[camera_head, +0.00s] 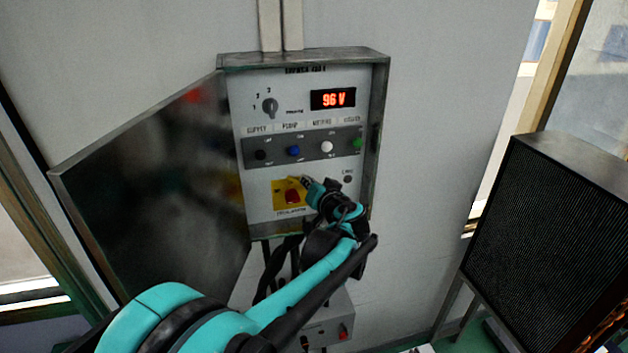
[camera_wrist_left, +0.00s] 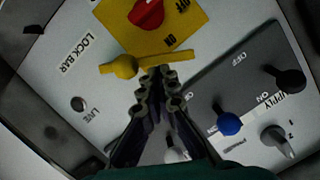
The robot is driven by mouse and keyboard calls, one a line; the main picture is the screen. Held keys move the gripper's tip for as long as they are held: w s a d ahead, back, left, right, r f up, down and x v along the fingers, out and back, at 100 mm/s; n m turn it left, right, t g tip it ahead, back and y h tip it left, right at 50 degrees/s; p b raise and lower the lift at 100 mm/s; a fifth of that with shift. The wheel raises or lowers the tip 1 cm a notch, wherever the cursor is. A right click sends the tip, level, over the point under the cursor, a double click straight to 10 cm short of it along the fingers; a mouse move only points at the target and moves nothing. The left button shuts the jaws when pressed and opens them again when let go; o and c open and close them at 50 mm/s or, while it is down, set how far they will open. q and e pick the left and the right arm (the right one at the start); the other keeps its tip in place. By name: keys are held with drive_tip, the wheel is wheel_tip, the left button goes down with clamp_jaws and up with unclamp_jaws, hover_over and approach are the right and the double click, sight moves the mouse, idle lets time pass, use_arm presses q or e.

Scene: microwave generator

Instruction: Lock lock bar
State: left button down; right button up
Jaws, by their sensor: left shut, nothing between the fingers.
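The yellow lock bar (camera_wrist_left: 178,57) lies across the panel beside the yellow plate (camera_wrist_left: 182,24) with a red rotary switch (camera_wrist_left: 148,12). A round yellow knob (camera_wrist_left: 125,66) sits at one end of the bar, near the "LOCK BAR" label. In the head view the red switch (camera_head: 292,194) shows low on the panel, and my arm partly covers this area. My left gripper (camera_wrist_left: 160,76) is shut and empty, its fingertips right beside the bar. I cannot tell whether they touch it. In the head view the left gripper (camera_head: 308,184) is at the panel's lower part. My right gripper is out of view.
The metal cabinet door (camera_head: 150,180) hangs open to the left. A black-grilled unit (camera_head: 550,230) stands at the right.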

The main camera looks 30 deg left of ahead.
use_arm(q)
drive_tip(key=f+n, duration=0.1)
drive_tip(key=s+a+f+n+b, duration=0.1)
drive_tip(key=f+n+h+b, duration=0.1)
drive_tip(key=shift+s+a+n+t, duration=0.2)
drive_tip(key=shift+s+n+t, duration=0.05)
drive_tip(key=shift+n+t, duration=0.15)
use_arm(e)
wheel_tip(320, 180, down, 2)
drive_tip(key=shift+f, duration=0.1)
use_arm(q)
drive_tip(key=shift+f, duration=0.1)
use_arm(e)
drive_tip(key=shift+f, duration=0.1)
